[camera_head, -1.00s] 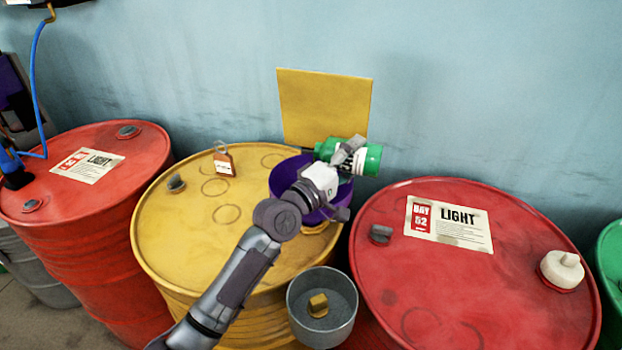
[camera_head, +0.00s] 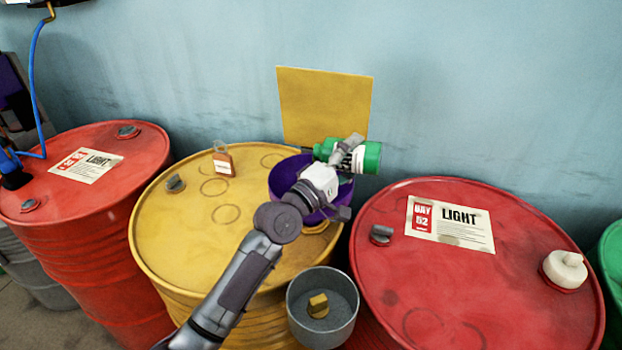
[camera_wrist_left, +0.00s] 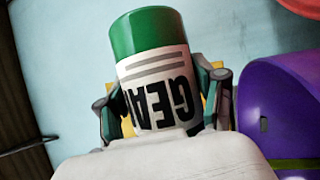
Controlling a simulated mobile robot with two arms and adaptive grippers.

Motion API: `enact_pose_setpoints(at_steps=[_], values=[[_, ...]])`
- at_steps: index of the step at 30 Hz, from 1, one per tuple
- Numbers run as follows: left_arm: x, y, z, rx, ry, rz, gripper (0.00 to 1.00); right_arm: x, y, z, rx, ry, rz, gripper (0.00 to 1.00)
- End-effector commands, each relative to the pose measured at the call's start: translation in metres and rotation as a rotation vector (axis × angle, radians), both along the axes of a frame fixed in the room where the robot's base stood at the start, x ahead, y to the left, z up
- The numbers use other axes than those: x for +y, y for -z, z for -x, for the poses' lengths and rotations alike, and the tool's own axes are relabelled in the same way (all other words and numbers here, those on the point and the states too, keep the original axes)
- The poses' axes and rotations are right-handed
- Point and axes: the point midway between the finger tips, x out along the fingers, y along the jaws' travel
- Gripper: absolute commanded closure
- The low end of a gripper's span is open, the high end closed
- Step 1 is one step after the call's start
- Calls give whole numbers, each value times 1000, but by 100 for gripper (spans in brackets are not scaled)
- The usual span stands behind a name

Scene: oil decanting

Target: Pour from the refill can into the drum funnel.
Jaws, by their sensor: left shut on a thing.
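The refill can (camera_head: 369,158) is green with a white label and lies tipped on its side, its narrower end to the left, above the purple drum funnel (camera_head: 283,181). My left gripper (camera_head: 350,153) is shut around the can's label. In the left wrist view the can (camera_wrist_left: 148,38) fills the middle, with the fingers of my gripper (camera_wrist_left: 165,110) on both sides of it. The funnel (camera_wrist_left: 265,110) shows at the right there. The funnel sits on the yellow drum (camera_head: 165,225); my arm hides part of it. I cannot see any oil flowing. My right gripper is not in view.
A yellow panel (camera_head: 325,105) stands behind the funnel against the wall. Red drums stand at left (camera_head: 110,200) and right (camera_head: 440,280). A grey bucket (camera_head: 345,335) stands in front. A small tagged bottle (camera_head: 223,160) stands on the yellow drum.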

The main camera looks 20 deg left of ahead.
Motion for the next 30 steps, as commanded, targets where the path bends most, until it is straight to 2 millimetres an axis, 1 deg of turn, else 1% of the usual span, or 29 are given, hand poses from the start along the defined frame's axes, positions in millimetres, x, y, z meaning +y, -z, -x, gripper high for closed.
enact_pose_setpoints(at_steps=[17, 30], values=[[1, 1, 0, 1, 0, 62, 80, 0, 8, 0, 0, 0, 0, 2], [3, -3, 0, 2, 1, 106, 80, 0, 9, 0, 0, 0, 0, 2]])
